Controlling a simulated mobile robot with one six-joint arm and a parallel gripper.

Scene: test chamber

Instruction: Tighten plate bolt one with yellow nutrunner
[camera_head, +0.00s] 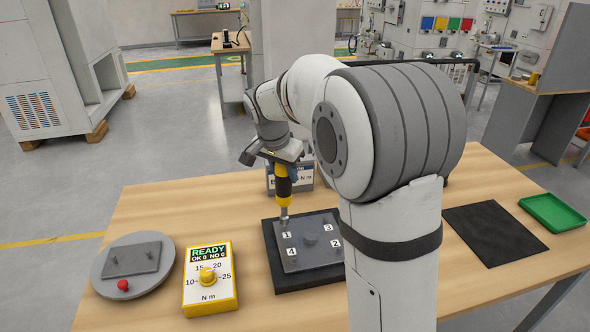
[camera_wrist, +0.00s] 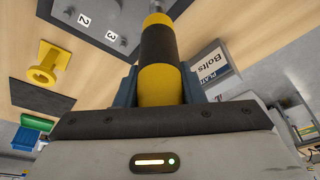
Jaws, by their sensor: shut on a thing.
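My gripper (camera_head: 281,158) is shut on the yellow nutrunner (camera_head: 283,187), which has a black middle band and points down. In the wrist view the nutrunner (camera_wrist: 160,84) stands between the dark fingers. Its tip is at the back left corner of the grey plate (camera_head: 308,258), by label 1 (camera_head: 287,235). I cannot tell whether the tip touches a bolt; plate bolt one is not clearly visible. Labels 2, 3 and 4 mark the other corners. The plate lies on a black base (camera_head: 283,285). The yellow controller (camera_head: 209,292) reads READY, OK 0, NO 0.
A round grey turntable (camera_head: 112,284) with a small plate and red knob is at left. A bolts box (camera_wrist: 213,70) shows in the wrist view, as does a yellow flanged piece (camera_wrist: 48,66). A black mat (camera_head: 494,235) and green tray (camera_head: 552,213) are at right. My arm hides the table's middle.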

